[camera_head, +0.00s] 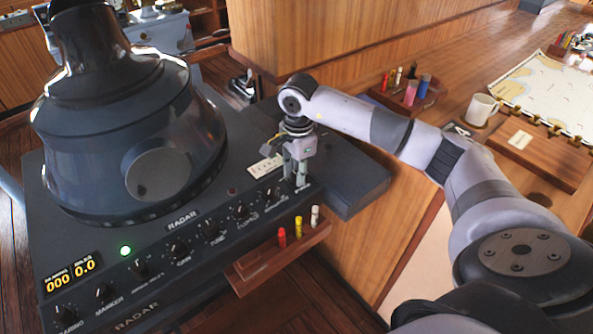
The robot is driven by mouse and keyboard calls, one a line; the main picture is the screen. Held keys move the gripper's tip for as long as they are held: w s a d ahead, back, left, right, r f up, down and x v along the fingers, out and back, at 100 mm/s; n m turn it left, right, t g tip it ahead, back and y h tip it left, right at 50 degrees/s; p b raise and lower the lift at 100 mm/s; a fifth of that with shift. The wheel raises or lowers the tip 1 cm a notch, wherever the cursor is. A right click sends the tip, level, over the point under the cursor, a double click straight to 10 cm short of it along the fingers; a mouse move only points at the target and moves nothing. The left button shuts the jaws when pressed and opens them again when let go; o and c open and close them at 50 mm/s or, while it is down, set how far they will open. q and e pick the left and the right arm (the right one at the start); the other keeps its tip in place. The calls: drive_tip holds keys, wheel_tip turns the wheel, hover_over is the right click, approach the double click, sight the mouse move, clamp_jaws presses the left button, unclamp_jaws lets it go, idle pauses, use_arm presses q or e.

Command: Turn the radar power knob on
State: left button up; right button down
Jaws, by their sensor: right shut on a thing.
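The radar console (200,277) stands at the left with a row of black knobs along its sloped front panel. My right gripper (297,183) points down at the right end of this row. Its fingers are shut on the knob there, which they mostly hide, so its pointer and label cannot be read. A green lamp (125,251) glows at the left of the panel, and a display (72,274) shows 000 and 0.0 in yellow. A small dark red lamp (232,192) looks unlit. My left gripper is not in view.
The large radar hood (130,130) rises left of my gripper. A wooden rack (262,271) with red, yellow and white markers sticks out below the panel. At the right are a mug (482,109), a chart (545,90) and a second marker rack (408,96).

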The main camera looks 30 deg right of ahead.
drive_tip(key=m+b, duration=0.2)
drive_tip(key=m, duration=0.1)
drive_tip(key=shift+f, duration=0.1)
drive_tip(key=m+b, duration=0.2)
drive_tip(key=m, duration=0.1)
drive_tip(key=shift+m, duration=0.3)
drive_tip(key=shift+m+b, duration=0.35)
drive_tip(key=shift+m, duration=0.75)
drive_tip(key=c, duration=1.3)
unclamp_jaws()
drive_tip(key=shift+c, duration=0.2)
drive_tip(key=shift+r, duration=0.2)
